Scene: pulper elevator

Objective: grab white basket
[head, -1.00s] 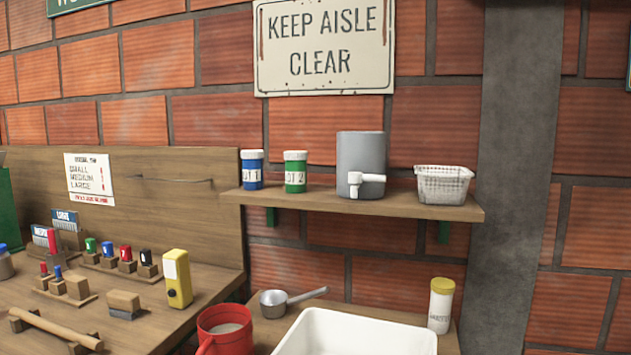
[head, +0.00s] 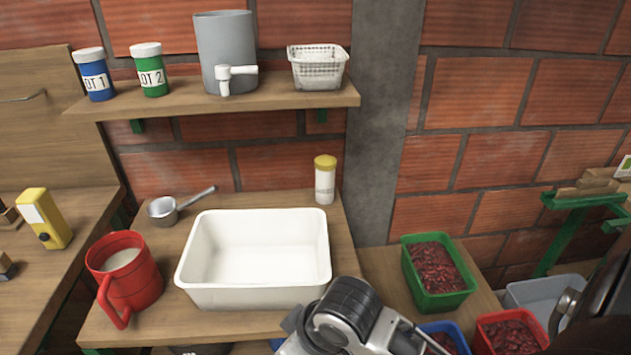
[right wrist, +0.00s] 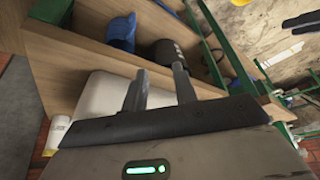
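The small white basket (head: 318,67), with a mesh wall, stands upright at the right end of the wall shelf in the head view. Nothing is touching it from my side. My right arm enters the head view from the bottom, low and well below the shelf; its fingertips cannot be made out there. In the right wrist view my right gripper (right wrist: 158,85) has two fingers apart with nothing gripped between them. A pale surface lies behind the fingers. The basket cannot be made out in that view. My left gripper is not in view.
The shelf (head: 180,106) also holds a grey dispenser (head: 225,50), a green jar (head: 150,70) and a blue jar (head: 94,75). Below are a white basin (head: 255,297), red mug (head: 125,275), metal scoop (head: 162,210) and yellow-capped bottle (head: 325,182). A green crate (head: 437,305) stands right.

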